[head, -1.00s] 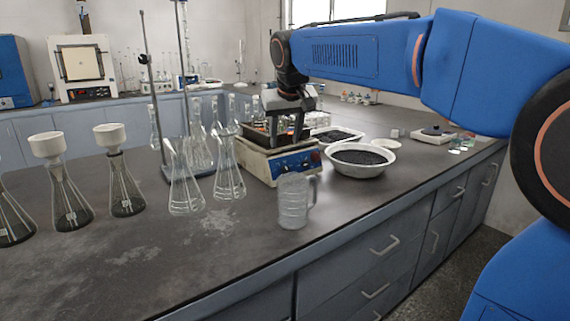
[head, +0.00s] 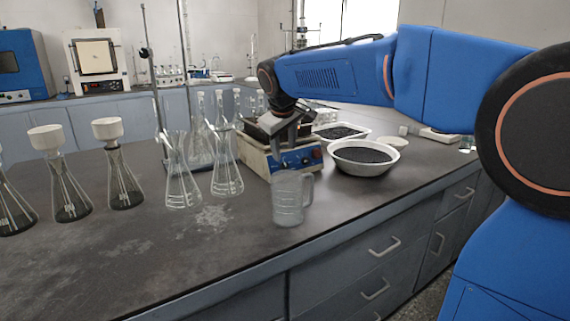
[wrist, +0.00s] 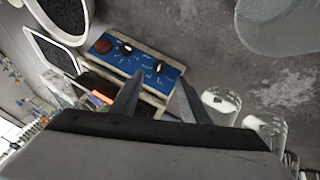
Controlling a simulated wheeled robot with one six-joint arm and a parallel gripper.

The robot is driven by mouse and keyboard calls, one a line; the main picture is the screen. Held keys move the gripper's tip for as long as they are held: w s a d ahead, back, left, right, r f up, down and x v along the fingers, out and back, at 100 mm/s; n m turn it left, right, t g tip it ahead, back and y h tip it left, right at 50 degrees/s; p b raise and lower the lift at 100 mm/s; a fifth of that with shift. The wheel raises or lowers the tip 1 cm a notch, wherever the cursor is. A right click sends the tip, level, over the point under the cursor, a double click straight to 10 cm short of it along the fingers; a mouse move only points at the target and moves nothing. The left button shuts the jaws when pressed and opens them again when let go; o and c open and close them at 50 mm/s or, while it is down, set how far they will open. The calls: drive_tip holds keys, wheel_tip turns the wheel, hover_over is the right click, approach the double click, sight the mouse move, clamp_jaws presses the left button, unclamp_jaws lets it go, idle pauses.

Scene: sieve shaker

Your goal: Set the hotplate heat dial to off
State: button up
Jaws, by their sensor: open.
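The hotplate (head: 257,160) stands on the bench, with a blue control panel (head: 302,160) on its front. In the wrist view, the blue panel (wrist: 138,63) carries a red round part (wrist: 103,46) and two black dials, one near the middle (wrist: 127,49) and one nearer the right end (wrist: 160,67). The labels are too small to tell which dial sets heat. My gripper (head: 284,145) is tilted above the hotplate's front. In the wrist view, my gripper (wrist: 155,92) has its fingers apart and empty, just short of the panel; contact cannot be told.
A glass mug (head: 289,198) stands in front of the hotplate. Conical flasks (head: 227,175) stand to its left. A white bowl of dark grains (head: 362,157) is to its right, with a tray (head: 340,132) behind. A retort stand (head: 153,90) is at the left.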

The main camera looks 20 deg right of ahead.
sight(285, 165)
drive_tip(key=x, duration=0.8)
drive_tip(key=shift+f, duration=0.2)
drive_tip(key=c, duration=1.1)
